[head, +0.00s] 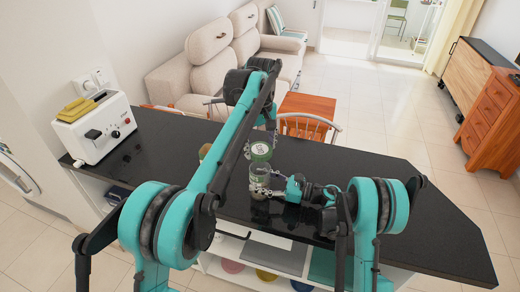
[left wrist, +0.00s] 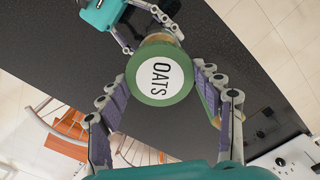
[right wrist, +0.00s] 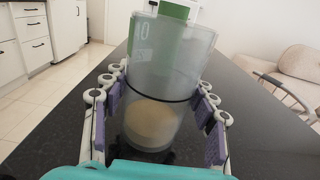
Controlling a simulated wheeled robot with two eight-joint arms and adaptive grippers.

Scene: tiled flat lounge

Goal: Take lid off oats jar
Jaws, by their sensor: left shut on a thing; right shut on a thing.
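The round green lid (head: 261,149) has a white top; it reads OATS in the left wrist view (left wrist: 160,76). My left gripper (left wrist: 165,92) is shut on the lid, a finger on either side. The clear oats jar (head: 260,177) stands upright over the black counter, just below the lid in the head view. The right wrist view shows the jar (right wrist: 160,95) with pale oats (right wrist: 153,124) at its bottom and its upper rim uncovered. My right gripper (right wrist: 160,108) is shut on the jar's sides.
A white toaster (head: 95,127) stands at the counter's left end. The black counter (head: 385,185) is clear to the right. A wooden chair (head: 308,126) and an orange-brown table (head: 305,103) stand beyond it. A shelf with several coloured items is below the near edge.

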